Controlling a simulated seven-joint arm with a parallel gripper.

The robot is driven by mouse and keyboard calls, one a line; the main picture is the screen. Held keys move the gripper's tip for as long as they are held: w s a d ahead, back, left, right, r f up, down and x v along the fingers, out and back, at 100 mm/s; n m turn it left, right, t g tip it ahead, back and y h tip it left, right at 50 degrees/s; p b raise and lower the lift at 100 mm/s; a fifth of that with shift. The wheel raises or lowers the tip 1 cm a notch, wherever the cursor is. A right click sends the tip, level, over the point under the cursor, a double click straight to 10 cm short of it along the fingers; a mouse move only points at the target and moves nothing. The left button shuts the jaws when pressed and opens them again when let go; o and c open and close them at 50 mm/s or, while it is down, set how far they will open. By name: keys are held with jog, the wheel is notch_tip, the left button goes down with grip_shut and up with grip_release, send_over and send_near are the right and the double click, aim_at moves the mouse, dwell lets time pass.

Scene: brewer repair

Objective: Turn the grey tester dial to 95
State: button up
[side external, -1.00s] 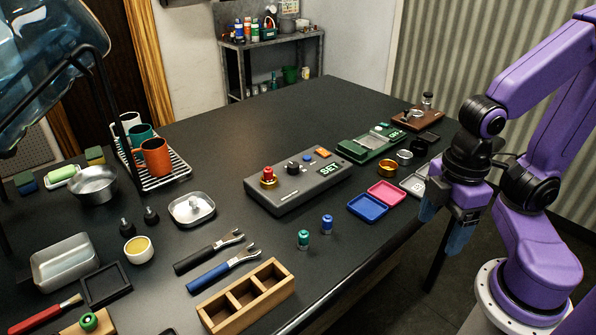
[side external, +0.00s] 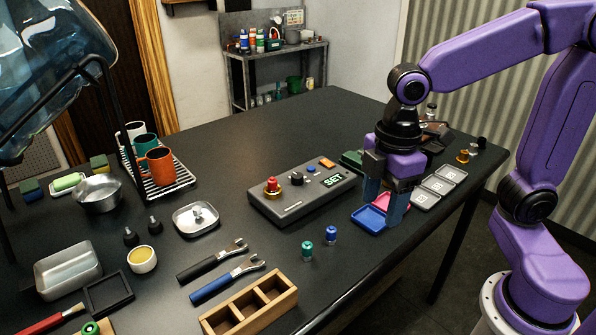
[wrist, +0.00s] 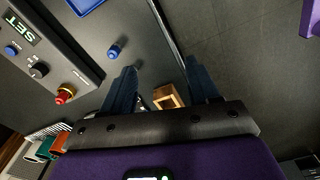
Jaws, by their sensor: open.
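The grey tester (side external: 290,208) lies on the black table at the middle of the side view. Its small dark dial (side external: 295,178) sits on top, between a red knob on a gold ring (side external: 271,187) and a blue button (side external: 308,170). Its display (side external: 333,181) reads SET in green. In the wrist view the dial (wrist: 38,70) is at the left; its pointer setting is too small to tell. My gripper (side external: 384,205) is open and empty, fingers pointing down beside the blue tray (side external: 368,219), right of the tester and apart from it.
A teal-capped vial (side external: 307,250) and a blue-capped vial (side external: 331,235) stand in front of the tester. A pink tray and several grey trays (side external: 426,200) lie to the right. A wooden box (side external: 250,308) and wrenches are nearer. The table behind the tester is clear.

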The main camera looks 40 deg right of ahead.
jog(key=w+r+n, duration=0.1)
jog(key=w+r, duration=0.1)
jog(key=w, duration=0.6)
jog(key=w+r+n, duration=0.2)
jog(key=w, duration=0.5)
jog(key=n, duration=0.3)
send_near(298, 175)
notch_tip(298, 175, down, 9)
jog(key=shift+w+a+r, duration=0.1)
jog(key=shift+a+r, duration=0.05)
jog(key=shift+r, duration=0.05)
jog(key=c, duration=1)
